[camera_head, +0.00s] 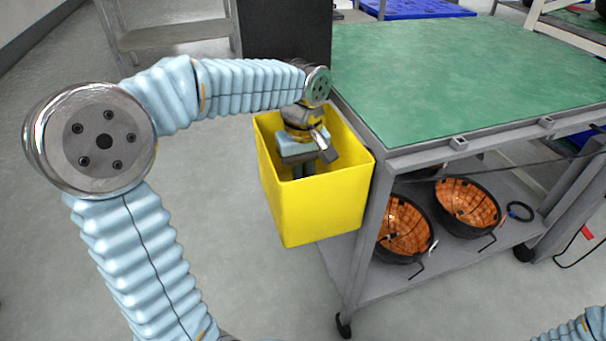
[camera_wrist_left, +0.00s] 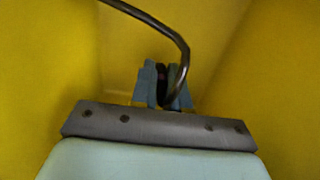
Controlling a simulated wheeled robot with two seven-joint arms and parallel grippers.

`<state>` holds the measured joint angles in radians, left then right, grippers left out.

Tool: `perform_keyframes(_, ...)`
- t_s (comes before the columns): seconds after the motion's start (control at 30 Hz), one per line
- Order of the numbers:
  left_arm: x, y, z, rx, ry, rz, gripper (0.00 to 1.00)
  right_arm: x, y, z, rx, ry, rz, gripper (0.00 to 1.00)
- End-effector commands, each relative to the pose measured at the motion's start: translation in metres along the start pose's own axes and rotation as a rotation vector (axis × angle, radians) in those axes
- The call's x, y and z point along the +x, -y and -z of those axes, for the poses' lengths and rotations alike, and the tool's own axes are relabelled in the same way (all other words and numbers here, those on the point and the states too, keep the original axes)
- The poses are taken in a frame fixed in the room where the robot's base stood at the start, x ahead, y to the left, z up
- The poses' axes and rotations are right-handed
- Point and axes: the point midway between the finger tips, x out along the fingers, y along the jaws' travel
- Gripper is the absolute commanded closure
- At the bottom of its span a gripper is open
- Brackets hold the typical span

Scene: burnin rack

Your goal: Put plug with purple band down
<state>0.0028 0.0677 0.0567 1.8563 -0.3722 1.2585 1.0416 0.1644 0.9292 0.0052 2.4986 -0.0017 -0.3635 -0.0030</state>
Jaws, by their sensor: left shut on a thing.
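My left gripper (camera_head: 305,172) reaches down inside the yellow bin (camera_head: 318,220) beside the table, below its rim. In the left wrist view my left gripper (camera_wrist_left: 164,88) is shut on a dark plug (camera_wrist_left: 161,72), of which a thin dark part shows between the two fingers. A curved grey cable (camera_wrist_left: 165,28) loops over and down to the fingers. I cannot make out the purple band. Yellow walls surround the gripper, and I cannot tell how near the plug is to the bin's floor. The head view hides the plug. My right gripper is out of view.
The green-topped table (camera_head: 460,75) is right of the bin and its top is clear. The floor left of the bin is free.

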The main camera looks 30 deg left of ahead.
Motion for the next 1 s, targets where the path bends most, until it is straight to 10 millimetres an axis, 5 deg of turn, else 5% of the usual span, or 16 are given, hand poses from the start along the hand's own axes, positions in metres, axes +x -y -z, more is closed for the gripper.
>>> perform_keyframes(0.17, 0.004, 0.000, 0.000, 0.001, 0.000, 0.000, 1.00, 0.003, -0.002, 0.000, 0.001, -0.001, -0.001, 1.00)
perform_keyframes(0.2, 0.003, 0.000, 0.000, 0.001, 0.000, 0.000, 0.79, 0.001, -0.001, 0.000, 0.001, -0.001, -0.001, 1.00)
perform_keyframes(0.33, 0.002, 0.000, 0.000, 0.001, 0.000, 0.000, 0.60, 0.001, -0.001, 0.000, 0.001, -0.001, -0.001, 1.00)
perform_keyframes(0.7, -0.006, 0.000, 0.000, 0.001, 0.000, -0.001, 0.60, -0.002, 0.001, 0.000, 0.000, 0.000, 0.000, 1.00)
perform_keyframes(1.0, -0.070, -0.001, 0.000, 0.001, -0.002, -0.004, 0.60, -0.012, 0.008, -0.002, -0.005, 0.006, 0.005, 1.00)
